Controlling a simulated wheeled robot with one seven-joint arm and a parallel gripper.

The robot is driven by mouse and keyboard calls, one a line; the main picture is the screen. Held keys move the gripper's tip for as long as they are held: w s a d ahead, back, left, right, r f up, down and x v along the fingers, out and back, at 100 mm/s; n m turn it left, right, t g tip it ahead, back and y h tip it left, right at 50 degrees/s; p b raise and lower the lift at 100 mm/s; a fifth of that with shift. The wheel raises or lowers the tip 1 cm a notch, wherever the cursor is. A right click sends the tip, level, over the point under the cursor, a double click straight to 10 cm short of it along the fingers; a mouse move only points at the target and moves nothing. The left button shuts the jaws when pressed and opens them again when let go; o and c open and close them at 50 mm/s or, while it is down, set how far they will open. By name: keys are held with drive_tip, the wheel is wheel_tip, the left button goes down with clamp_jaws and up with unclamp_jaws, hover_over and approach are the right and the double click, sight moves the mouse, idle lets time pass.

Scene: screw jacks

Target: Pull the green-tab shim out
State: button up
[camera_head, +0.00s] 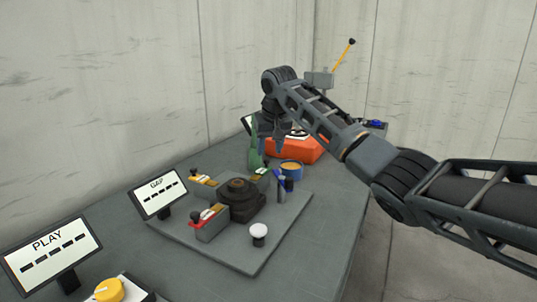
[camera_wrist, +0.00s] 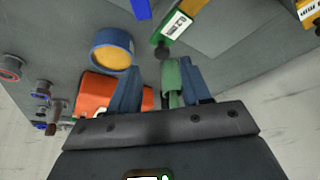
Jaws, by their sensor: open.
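The green-tab shim (camera_head: 260,172) sits at the far side of the grey base plate (camera_head: 232,250), by the dark screw jack (camera_head: 240,198). In the wrist view its green-edged block with a white label (camera_wrist: 177,26) and a dark knob (camera_wrist: 163,51) lies ahead of the fingertips. My gripper (camera_head: 272,142) is above the far end of the plate, apart from the shim. Its open fingers also show in the wrist view (camera_wrist: 157,68).
A blue round container with a yellow top (camera_head: 291,168) and an orange case (camera_head: 305,150) stand behind the plate. Red (camera_head: 207,222) and yellow-tab (camera_head: 203,179) shims and a white knob (camera_head: 259,232) are nearer. Two signs (camera_head: 158,193) (camera_head: 48,254) line the left.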

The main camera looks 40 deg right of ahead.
drive_tip(key=shift+v, duration=2.15)
